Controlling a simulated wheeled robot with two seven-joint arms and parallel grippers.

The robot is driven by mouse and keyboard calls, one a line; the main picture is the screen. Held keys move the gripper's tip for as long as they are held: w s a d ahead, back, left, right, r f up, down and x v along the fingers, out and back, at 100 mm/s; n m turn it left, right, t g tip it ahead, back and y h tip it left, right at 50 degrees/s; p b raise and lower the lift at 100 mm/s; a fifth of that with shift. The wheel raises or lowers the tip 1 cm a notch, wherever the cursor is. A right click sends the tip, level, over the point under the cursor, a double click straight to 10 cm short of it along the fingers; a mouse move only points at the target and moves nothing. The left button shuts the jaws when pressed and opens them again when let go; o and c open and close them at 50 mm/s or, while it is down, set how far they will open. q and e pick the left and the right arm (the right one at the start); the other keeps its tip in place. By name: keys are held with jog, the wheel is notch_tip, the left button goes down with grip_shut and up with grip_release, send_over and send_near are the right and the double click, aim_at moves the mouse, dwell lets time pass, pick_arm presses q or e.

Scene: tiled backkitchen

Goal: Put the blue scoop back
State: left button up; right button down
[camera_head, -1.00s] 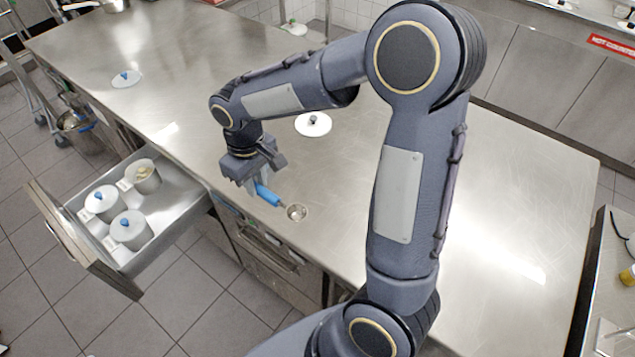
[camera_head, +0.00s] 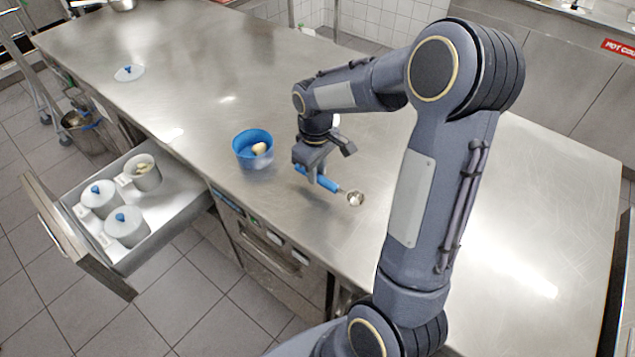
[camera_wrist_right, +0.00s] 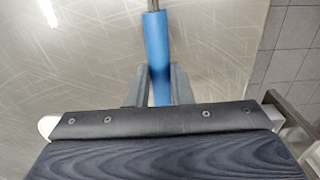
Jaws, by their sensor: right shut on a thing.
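The blue scoop (camera_head: 330,185) has a blue handle and a round metal bowl. My right gripper (camera_head: 316,177) is shut on its handle and holds it over the steel counter, with the metal bowl pointing right and toward the front. In the right wrist view, the blue handle (camera_wrist_right: 157,45) sits between the fingers (camera_wrist_right: 158,88) and its metal shaft runs out at the top edge. A blue tub (camera_head: 253,146) with a beige thing in it stands on the counter left of the gripper. My left gripper is out of view.
An open drawer (camera_head: 172,220) at the left holds several white canisters, two with blue-knobbed lids and one open. A white lid (camera_head: 129,73) lies at the counter's far left. A white edge beside my right forearm is mostly hidden. The counter's middle left is clear.

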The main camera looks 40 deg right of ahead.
aim_at(318, 174)
notch_tip(318, 174, down, 4)
jog(key=shift+d+r+b, duration=0.1)
jog(key=shift+d+b, duration=0.05)
jog(key=shift+b, duration=1.05)
jog(key=shift+r, duration=0.2)
jog(key=shift+f, duration=0.1)
jog(key=c, duration=1.3)
grip_release()
